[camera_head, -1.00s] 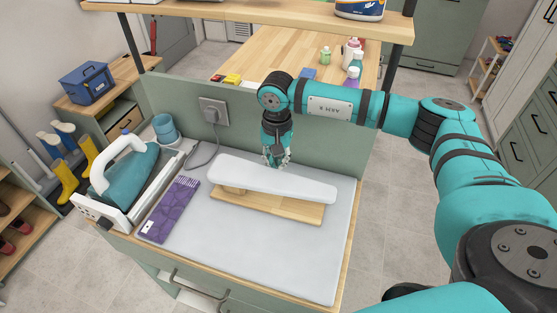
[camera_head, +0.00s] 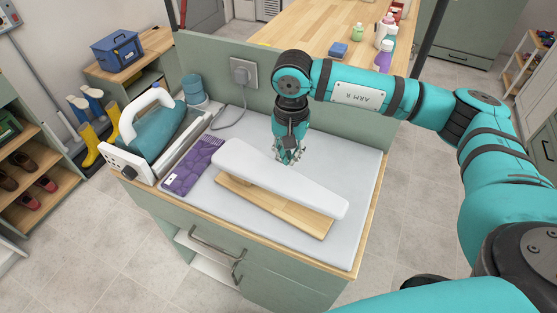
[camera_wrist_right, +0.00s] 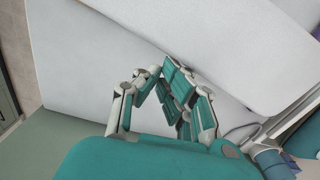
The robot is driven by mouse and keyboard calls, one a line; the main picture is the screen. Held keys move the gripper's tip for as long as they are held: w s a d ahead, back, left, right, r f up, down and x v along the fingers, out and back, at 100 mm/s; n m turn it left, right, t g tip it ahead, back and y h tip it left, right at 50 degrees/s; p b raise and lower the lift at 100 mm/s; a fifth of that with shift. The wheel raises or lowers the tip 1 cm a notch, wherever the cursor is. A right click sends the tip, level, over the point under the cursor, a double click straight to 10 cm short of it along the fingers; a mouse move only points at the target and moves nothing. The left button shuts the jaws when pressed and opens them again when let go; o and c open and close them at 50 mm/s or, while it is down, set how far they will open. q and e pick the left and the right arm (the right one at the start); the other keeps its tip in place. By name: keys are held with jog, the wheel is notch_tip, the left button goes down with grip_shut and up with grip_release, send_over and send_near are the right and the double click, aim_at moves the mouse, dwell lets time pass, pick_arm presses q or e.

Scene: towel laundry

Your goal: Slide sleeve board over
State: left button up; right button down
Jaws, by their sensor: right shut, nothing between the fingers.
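The sleeve board, with a long white padded top (camera_head: 280,178) on a pale wooden base (camera_head: 275,207), lies on the grey-white ironing surface (camera_head: 358,170) of the counter. My right gripper (camera_head: 290,158) points down just behind the middle of the board's far long edge, with its fingers shut and empty. In the right wrist view the shut fingers (camera_wrist_right: 160,78) are close beside the white padded top (camera_wrist_right: 220,50); I cannot tell whether they touch it. My left gripper is not in view.
A folded purple cloth (camera_head: 192,166) lies close to the board's left end. A green panel (camera_head: 330,119) with a socket (camera_head: 243,73) closes the back. Bare surface lies right of the board.

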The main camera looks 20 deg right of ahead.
notch_tip(320, 180, up, 5)
jog(key=d+b, duration=0.1)
pick_arm(q)
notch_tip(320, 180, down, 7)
jog(key=b, duration=0.5)
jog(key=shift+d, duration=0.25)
pick_arm(e)
jog(key=s+a, duration=1.4)
jog(key=a, duration=0.1)
jog(key=shift+s+a, duration=0.15)
jog(key=shift+s, duration=0.1)
